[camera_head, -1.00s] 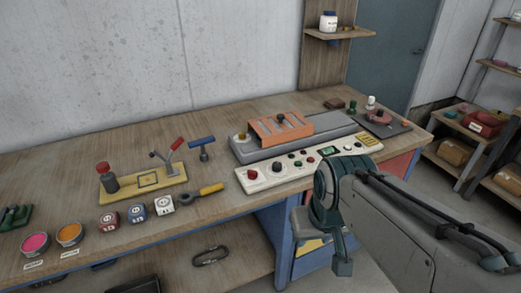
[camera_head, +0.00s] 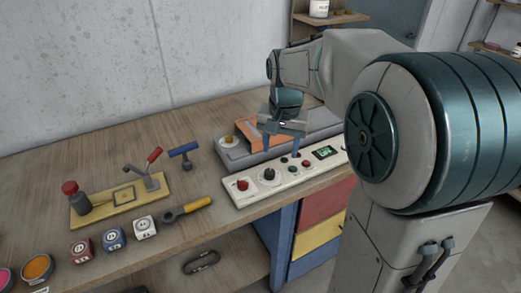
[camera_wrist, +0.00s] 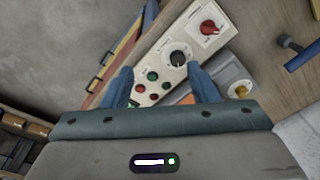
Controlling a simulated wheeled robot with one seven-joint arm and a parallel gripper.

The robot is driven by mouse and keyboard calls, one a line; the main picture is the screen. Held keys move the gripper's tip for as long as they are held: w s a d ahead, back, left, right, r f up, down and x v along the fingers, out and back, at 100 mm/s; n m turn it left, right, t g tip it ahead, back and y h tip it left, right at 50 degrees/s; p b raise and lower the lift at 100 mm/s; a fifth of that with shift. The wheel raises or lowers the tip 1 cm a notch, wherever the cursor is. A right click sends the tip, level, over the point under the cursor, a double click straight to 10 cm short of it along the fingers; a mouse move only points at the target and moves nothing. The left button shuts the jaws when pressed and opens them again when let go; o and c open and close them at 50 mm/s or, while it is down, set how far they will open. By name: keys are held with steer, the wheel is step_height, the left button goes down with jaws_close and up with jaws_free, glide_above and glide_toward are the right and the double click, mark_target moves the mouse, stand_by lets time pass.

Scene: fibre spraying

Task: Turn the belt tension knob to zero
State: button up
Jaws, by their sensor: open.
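The pale control panel (camera_head: 280,181) lies along the front of the workbench. It carries a black round knob (camera_head: 269,174) near its left end and a red knob (camera_head: 243,184) left of that. In the wrist view, the black knob (camera_wrist: 178,58) and red knob (camera_wrist: 208,27) show on the panel. Panel labels are too small to read, so I cannot tell which knob is belt tension. My gripper (camera_head: 284,145) is open, with blue fingers pointing down over the panel. In the wrist view, the black knob appears between and beyond my fingertips (camera_wrist: 160,70), apart from them.
Red and green buttons (camera_wrist: 152,76) sit beside the black knob. The grey machine with an orange cover (camera_head: 252,136) stands behind the panel. A yellow-handled tool (camera_head: 188,209) and a yellow stand (camera_head: 121,201) lie to the left. Bare bench shows between.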

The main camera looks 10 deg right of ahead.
mark_target(270, 172)
steer(key=w+f+m+g, duration=0.1)
steer(key=w+f+m, duration=0.25)
steer(key=w, duration=0.65)
steer(key=shift+n, duration=0.35)
step_height(270, 172, down, 14)
steer(key=shift+s+a+r+p, duration=0.1)
steer(key=shift+p, duration=0.5)
steer(key=c, duration=1)
